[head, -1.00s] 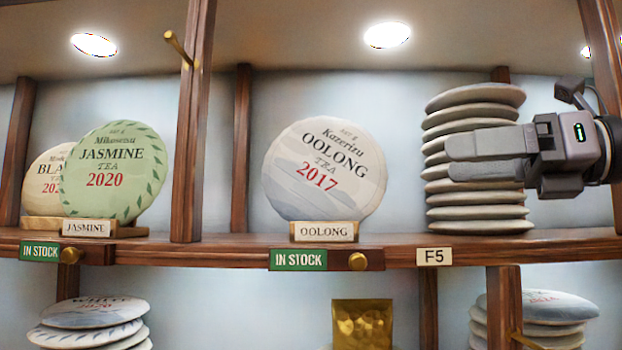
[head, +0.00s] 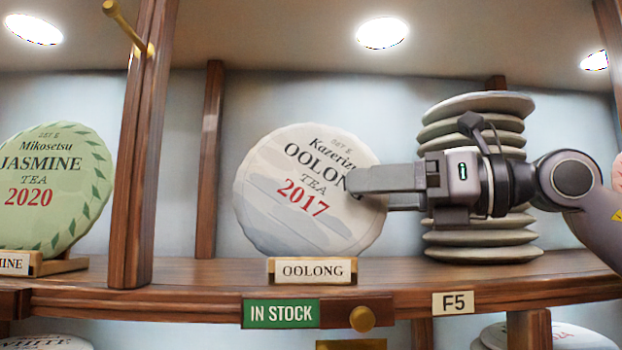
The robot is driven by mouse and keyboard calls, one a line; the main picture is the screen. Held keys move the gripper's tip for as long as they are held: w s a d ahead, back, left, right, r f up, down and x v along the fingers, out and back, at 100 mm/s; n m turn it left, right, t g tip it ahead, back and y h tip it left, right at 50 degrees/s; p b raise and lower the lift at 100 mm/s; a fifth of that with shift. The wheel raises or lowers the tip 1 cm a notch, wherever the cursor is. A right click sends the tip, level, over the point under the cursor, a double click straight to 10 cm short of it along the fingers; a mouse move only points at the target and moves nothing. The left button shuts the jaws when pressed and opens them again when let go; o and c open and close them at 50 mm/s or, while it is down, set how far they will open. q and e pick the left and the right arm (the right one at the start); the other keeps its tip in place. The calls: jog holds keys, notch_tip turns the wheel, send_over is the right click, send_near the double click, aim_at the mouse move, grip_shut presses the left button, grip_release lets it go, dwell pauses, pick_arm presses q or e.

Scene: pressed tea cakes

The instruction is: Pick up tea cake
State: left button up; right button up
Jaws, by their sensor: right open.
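The white oolong tea cake (head: 290,220) stands upright on a small wooden stand (head: 312,270) labelled OOLONG, on the shelf. My right gripper (head: 352,182) reaches in from the right, and its fingers overlap the cake's right edge in the head view. One finger covers the end of the word OOLONG. The gripper is open, and I cannot tell whether it touches the cake. A green jasmine tea cake (head: 50,190) stands at the left, partly out of frame. My left gripper is not in view.
A tall stack of pale tea cakes (head: 482,238) stands on the right, behind my right arm. A wooden post (head: 140,170) with a brass peg stands left of the oolong cake. The shelf edge (head: 200,300) carries an IN STOCK sign (head: 281,313) and a brass knob (head: 362,319).

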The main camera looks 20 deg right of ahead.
jog(key=shift+w+a, duration=0.15)
jog(key=shift+w, duration=0.05)
grip_shut()
dwell(0.4)
jog(key=shift+s+r, duration=0.15)
jog(key=shift+r, duration=0.45)
notch_tip(320, 180, up, 10)
jog(key=s+a+b, duration=0.2)
jog(key=s+a, duration=0.1)
jog(key=s, duration=0.6)
jog(key=s+a+b, duration=0.2)
jog(key=s+b, duration=0.1)
jog(key=s, duration=0.7)
jog(key=shift+a+r, duration=0.2)
jog(key=shift+a, duration=0.2)
